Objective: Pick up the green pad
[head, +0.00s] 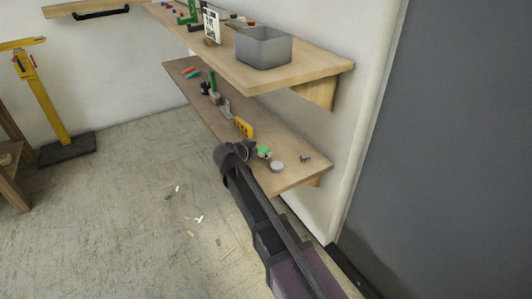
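A small bright green patch (264,151), which looks like the green pad, shows at the lower shelf (292,178) near its right end. My arm reaches up from the bottom right, and its end with my gripper (251,147) is at the shelf's front edge, just left of the green patch. The gripper is small and dark, and its fingers cannot be made out. I cannot tell whether it touches the pad.
A yellow block (244,128) stands left of the gripper, and a round grey disc (277,166) lies to the right. The upper shelf (300,76) holds a grey bin (264,47) and overhangs behind. A yellow stand (45,95) is at the left. The floor is mostly clear.

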